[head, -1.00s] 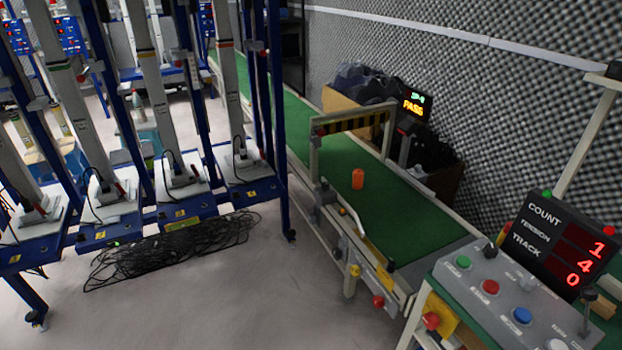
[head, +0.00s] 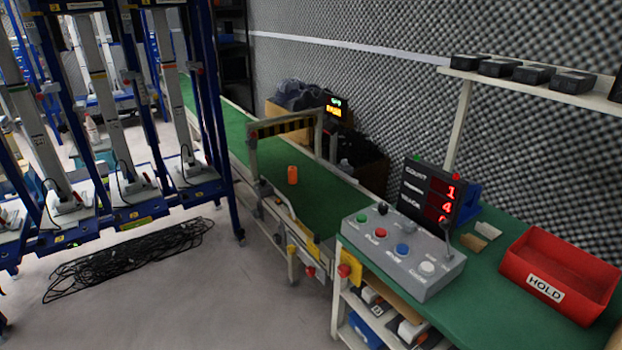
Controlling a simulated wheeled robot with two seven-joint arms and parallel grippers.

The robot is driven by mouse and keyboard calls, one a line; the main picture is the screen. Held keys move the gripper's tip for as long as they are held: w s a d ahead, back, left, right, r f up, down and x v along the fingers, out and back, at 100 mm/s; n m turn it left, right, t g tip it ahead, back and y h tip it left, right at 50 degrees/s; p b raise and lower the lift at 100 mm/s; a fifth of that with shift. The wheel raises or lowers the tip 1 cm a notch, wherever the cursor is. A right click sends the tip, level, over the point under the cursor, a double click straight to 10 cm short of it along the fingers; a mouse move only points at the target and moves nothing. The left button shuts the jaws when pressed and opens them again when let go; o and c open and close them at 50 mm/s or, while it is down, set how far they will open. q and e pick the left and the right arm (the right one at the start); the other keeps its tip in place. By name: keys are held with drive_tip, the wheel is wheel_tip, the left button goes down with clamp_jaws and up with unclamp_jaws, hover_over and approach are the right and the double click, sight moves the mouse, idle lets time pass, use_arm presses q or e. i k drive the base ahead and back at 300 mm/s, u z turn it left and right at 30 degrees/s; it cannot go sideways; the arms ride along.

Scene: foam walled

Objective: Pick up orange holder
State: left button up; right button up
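The orange holder (head: 292,175) is a small upright cylinder. It stands on the green conveyor belt (head: 330,201), just on the near side of a gate with a yellow and black striped bar (head: 285,127). Nothing touches it. Neither of my grippers shows in the head view.
A green bench at the right carries a grey button panel (head: 403,248), a red counter display (head: 432,190) and a red HOLD bin (head: 560,272). A blue rack (head: 205,110) stands left of the belt. Black cables (head: 130,255) lie on the floor. Grey floor in front is clear.

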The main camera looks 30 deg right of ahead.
sight(293, 170)
drive_tip(key=z, duration=0.8)
drive_tip(key=i, duration=0.5)
